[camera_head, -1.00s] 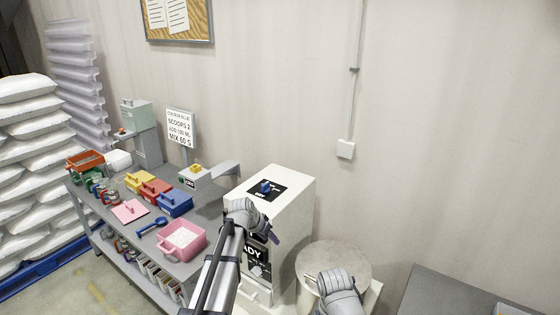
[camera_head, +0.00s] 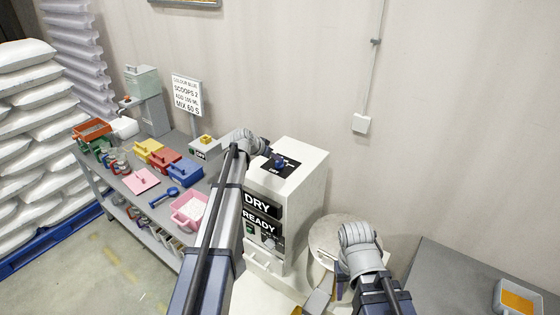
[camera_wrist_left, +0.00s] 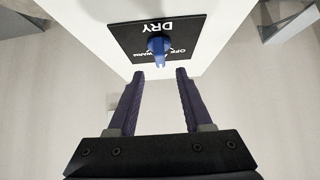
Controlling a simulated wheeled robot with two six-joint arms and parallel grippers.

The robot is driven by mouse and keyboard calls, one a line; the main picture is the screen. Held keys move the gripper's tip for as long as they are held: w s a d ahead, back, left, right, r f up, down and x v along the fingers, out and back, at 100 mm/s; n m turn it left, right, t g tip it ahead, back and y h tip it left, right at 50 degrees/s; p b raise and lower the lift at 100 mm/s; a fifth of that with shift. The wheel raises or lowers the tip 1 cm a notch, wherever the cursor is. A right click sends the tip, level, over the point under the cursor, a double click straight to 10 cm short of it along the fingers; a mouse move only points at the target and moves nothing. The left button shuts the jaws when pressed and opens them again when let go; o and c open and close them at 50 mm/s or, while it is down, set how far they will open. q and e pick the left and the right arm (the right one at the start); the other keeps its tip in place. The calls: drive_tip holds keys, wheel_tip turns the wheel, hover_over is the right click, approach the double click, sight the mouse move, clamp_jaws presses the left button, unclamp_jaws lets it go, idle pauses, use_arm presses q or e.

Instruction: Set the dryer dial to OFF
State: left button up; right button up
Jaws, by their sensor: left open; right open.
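The dryer (camera_head: 308,180) is a white box with a black dial plate (camera_head: 292,166) on top and a blue dial (camera_head: 279,161). In the left wrist view the plate (camera_wrist_left: 190,28) reads DRY, OFF and WARM upside down, and the blue dial (camera_wrist_left: 158,45) stands on it. Which mark the dial points to is unclear. My left gripper (camera_wrist_left: 160,74) is open and empty, its fingertips just short of the dial, one to each side. In the head view its fingers are mostly hidden by its wrist. My right gripper (camera_head: 341,278) is open near the round-topped stand, away from the dial.
Black signs on the dryer front read DRY and READY (camera_head: 261,229). A grey bench (camera_head: 150,207) with coloured bins and a pink tub (camera_head: 188,212) stands left. A round-topped stand (camera_head: 325,232) is right of the dryer; a grey table (camera_head: 450,275) is at lower right.

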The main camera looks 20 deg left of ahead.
sight(279, 163)
use_arm(q)
drive_tip(key=b+x, duration=0.4)
drive_tip(key=x, duration=0.3)
drive_tip(key=shift+a, duration=0.1)
drive_tip(key=shift+c, duration=0.5)
clamp_jaws()
